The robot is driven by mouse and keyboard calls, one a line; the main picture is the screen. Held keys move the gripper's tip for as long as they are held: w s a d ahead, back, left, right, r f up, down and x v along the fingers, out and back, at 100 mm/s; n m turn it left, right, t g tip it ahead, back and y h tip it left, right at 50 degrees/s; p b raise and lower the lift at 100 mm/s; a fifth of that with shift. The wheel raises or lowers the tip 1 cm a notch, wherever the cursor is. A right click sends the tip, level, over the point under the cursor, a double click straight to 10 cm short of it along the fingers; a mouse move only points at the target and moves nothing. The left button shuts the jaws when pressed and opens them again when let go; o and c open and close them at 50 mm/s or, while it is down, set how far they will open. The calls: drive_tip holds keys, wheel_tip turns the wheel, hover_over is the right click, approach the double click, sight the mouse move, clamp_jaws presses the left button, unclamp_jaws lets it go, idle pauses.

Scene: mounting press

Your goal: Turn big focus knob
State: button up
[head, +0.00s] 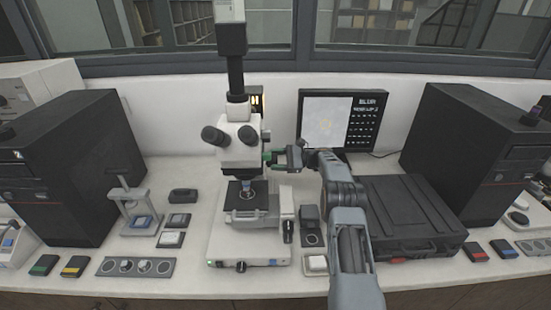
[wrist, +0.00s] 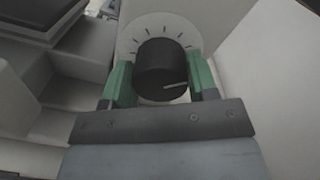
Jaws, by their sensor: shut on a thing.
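The big focus knob (wrist: 162,68) is a black round knob with a light pointer line, in front of a pale dial plate (wrist: 135,36) with dark tick marks. In the wrist view the pointer line lies toward the right. My gripper (wrist: 162,84) has green fingers on both sides of the knob and is shut on it. In the head view my gripper (head: 277,157) is at the right side of the white microscope (head: 240,147); the knob is too small to make out there.
A monitor (head: 340,120) reading "BLUR" stands behind my arm. A black case (head: 405,205) lies to the right, and dark computer towers (head: 75,165) stand at both sides.

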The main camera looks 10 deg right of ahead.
drive_tip(key=m+p, duration=0.1)
drive_tip(key=m, duration=0.3)
drive_tip(key=shift+w+m, duration=0.1)
drive_tip(key=shift+m, duration=0.2)
idle(0.4)
drive_tip(key=o, duration=0.9)
drive_tip(key=shift+d, duration=0.1)
drive_tip(key=shift+s+d+b, duration=0.35)
drive_tip(key=shift+d+b, duration=0.2)
drive_tip(key=shift+d, duration=1.4)
drive_tip(key=shift+s+d+b, duration=0.3)
drive_tip(key=shift+d+b, duration=0.3)
drive_tip(key=shift+d, duration=1.35)
drive_tip(key=shift+s+d+b, duration=0.35)
drive_tip(key=shift+d+b, duration=0.2)
drive_tip(key=shift+d, duration=1.4)
drive_tip(key=shift+c, duration=0.2)
